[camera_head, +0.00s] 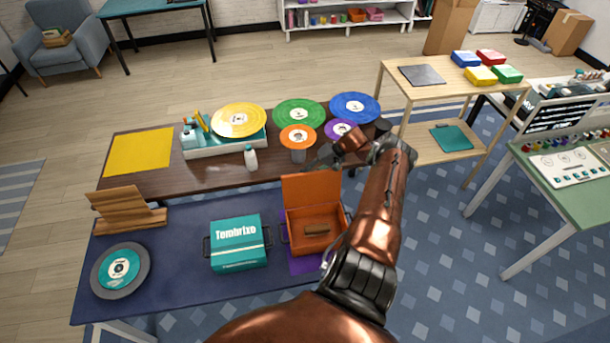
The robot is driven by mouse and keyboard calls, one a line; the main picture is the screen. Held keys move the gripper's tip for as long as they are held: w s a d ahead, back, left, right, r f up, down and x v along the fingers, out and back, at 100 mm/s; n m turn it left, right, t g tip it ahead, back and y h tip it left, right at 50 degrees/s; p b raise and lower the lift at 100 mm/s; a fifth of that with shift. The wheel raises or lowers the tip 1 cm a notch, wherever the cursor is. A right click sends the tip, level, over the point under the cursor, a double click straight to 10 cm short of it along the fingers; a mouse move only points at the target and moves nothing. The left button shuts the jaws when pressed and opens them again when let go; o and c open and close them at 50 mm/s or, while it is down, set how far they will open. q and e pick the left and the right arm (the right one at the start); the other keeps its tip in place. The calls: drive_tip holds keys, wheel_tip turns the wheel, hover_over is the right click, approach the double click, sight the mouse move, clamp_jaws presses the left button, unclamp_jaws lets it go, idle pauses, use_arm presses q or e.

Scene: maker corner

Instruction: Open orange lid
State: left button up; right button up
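An orange box (290,238) stands on the dark blue table. Its orange lid (311,190) is raised, standing up at the back edge, and the inside is exposed. A small brown block (317,230) lies in the box. My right arm reaches in from the bottom, passing over the right side of the box. My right gripper (319,161) is just behind and above the raised lid's top edge, pointing left. It is small and dark here; I cannot tell whether its fingers touch the lid or how far apart they are. My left gripper is out of view.
A teal box (237,246) labelled Tembrixo stands left of the orange box. A white bottle (251,158), an orange disc (298,136) and other coloured discs are on the brown table behind. A wooden stand (127,207) and a grey turntable (141,282) are at left.

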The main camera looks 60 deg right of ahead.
drive_tip(key=o, duration=0.3)
drive_tip(key=shift+d, duration=0.1)
drive_tip(key=shift+r, duration=0.15)
drive_tip(key=shift+d+r, duration=0.1)
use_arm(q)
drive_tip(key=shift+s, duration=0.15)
use_arm(e)
drive_tip(key=v, duration=1.1)
drive_tip(key=shift+s+r, duration=0.2)
drive_tip(key=shift+s, duration=0.1)
